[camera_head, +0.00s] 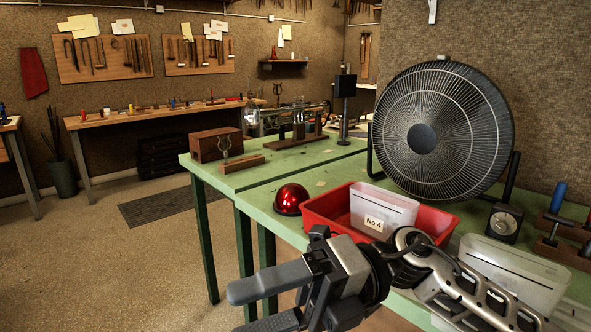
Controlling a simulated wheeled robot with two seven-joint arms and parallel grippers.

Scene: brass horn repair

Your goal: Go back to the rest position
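My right gripper (243,310) is in the lower middle of the head view, on an arm that comes in from the right. Its two fingers point left and stand apart with nothing visible between them, so it looks open. It is in front of the green table's (330,177) near edge, and the lower finger is partly cut off by the picture's bottom edge. My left gripper is not in view.
A red tray (322,208) holding a white bin marked "No 4" (383,212) is just behind my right arm. A shiny red dome (291,199) sits left of it. A large fan (441,135) stands behind. Open floor (150,270) lies left.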

